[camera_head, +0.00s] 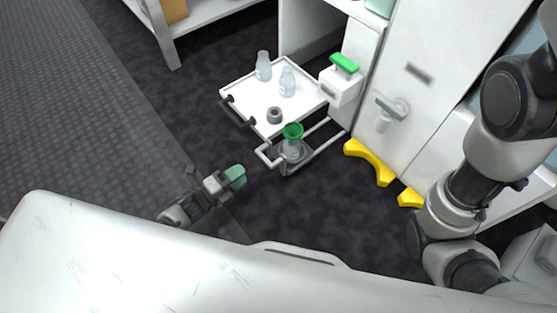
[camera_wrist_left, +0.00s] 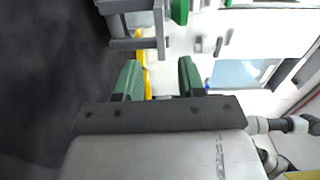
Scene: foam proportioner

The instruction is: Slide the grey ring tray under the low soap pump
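A grey pull-out frame (camera_head: 327,147) with a front handle (camera_head: 268,158) extends low from the white cabinet. It appears to be the grey ring tray. The white soap pump (camera_head: 340,87) with a green top is mounted on the cabinet, behind and right of the funnel. My left gripper (camera_head: 237,177) has green fingers and is apart from the handle, at its lower left. In the left wrist view the gripper (camera_wrist_left: 160,82) is open and empty, with grey bars (camera_wrist_left: 135,43) beyond it. My right gripper is out of view.
A white drawer tray (camera_head: 245,94) with dark handles holds two clear bottles (camera_head: 264,66) (camera_head: 287,82) and a grey ring (camera_head: 275,115). Yellow floor pieces (camera_head: 370,162) lie right of the frame. Dark floor around the left gripper is clear.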

